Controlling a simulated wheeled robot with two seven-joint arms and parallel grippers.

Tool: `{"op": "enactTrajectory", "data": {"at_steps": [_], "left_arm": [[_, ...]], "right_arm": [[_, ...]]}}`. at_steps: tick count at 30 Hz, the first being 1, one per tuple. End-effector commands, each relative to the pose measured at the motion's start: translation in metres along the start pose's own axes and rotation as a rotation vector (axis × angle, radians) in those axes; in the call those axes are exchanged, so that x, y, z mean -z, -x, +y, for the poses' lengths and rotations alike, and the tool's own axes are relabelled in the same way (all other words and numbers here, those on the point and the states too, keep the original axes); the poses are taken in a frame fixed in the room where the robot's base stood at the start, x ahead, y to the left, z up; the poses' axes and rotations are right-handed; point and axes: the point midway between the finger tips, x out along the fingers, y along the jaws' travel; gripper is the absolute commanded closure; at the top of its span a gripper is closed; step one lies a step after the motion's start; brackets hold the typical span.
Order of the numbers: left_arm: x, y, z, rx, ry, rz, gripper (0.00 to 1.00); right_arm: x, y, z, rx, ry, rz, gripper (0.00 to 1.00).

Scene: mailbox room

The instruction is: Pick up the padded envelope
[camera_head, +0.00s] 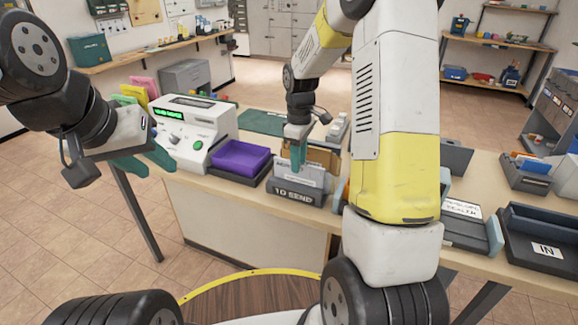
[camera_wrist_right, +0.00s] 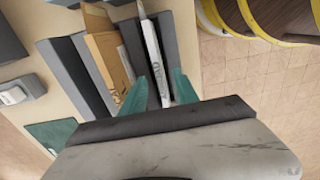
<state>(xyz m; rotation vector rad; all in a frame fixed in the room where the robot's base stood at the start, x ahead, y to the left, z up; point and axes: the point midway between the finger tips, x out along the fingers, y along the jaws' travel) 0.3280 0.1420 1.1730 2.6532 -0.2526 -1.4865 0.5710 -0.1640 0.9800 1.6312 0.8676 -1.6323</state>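In the right wrist view, the white envelope (camera_wrist_right: 153,55) and brown envelope (camera_wrist_right: 106,60) stand side by side. I cannot tell for sure which is padded. My right gripper (camera_head: 297,156) is over the holder; in its wrist view the teal fingers (camera_wrist_right: 160,92) are apart, one on each side of the white envelope's upper edge. My left gripper (camera_head: 148,162) is open and empty, left of the table.
A purple tray (camera_head: 240,157) and a white scale machine (camera_head: 195,128) stand left of the holder. A dark "IN" tray (camera_head: 545,235) and a grey bin (camera_head: 527,172) are at right. My right arm hides the table's middle. Floor on the left is clear.

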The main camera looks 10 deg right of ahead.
Motion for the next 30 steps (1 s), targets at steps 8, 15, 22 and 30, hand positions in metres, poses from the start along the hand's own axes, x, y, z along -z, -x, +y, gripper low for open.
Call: {"op": "enactTrajectory", "data": {"at_steps": [8,15,22,30], "left_arm": [[0.0,0.0,0.0,0.0,0.0,0.0,0.64],[0.0001,0.0,0.0,0.0,0.0,0.0,0.64],[0.0,0.0,0.0,0.0,0.0,0.0,0.64],[0.0001,0.0,0.0,0.0,0.0,0.0,0.64]], "right_arm": [[0.0001,-0.0035,0.0,-0.001,0.0,0.0,0.66],[0.0001,-0.0032,0.0,-0.001,0.0,0.0,1.0],[0.0001,-0.0031,0.0,-0.001,0.0,0.0,1.0],[0.0001,-0.0031,0.0,-0.001,0.0,0.0,1.0]]}}
